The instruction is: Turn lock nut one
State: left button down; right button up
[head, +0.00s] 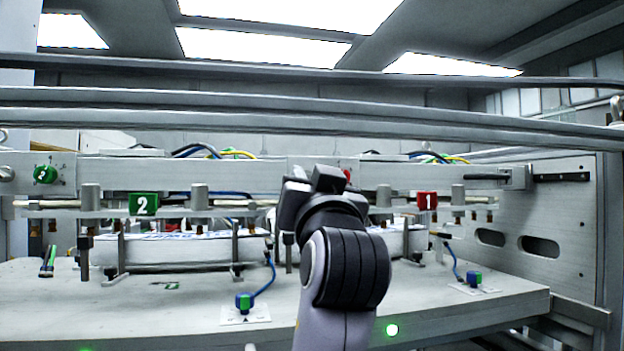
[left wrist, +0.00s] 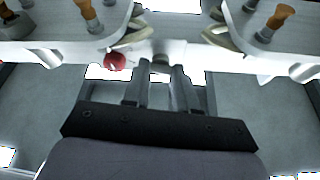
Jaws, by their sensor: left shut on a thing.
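My left gripper (head: 325,182) is at the front of the long metal beam in the head view, and its wrist hides the fingertips there. In the left wrist view its two fingers (left wrist: 160,68) are closed on a small grey round part, the lock nut (left wrist: 161,58), at the beam. A red round knob (left wrist: 115,61) sits just left of the fingers in that view. In the head view only an edge of this red knob (head: 347,175) shows beside my gripper. My right gripper is not in view.
A red sign "1" (head: 427,201) and a green sign "2" (head: 143,205) hang below the beam (head: 230,175). A green knob (head: 45,174) is at the far left. Metal rails (head: 200,122) cross above. Posts and blue-cabled sensors (head: 244,302) stand on the table (head: 130,315).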

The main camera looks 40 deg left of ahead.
pick_arm(q)
jog(key=shift+s+a+m+t+h+p, duration=0.1)
jog(key=shift+m+t+h+p, duration=0.4)
jog(key=shift+m, duration=0.95)
jog(key=shift+a+m+t+h+p, duration=0.1)
jog(key=shift+m+t+h+p, duration=0.1)
jog(key=shift+m+h+p, duration=0.95)
jog(key=shift+d+m+y+b, duration=0.1)
jog(key=shift+m+y+b, duration=0.2)
jog(key=shift+m+y, duration=0.1)
jog(key=c, duration=0.9)
grip_release()
jog(key=b+v, duration=0.2)
jog(key=v, duration=0.5)
jog(key=shift+s, duration=0.1)
jog(key=shift+f, duration=0.1)
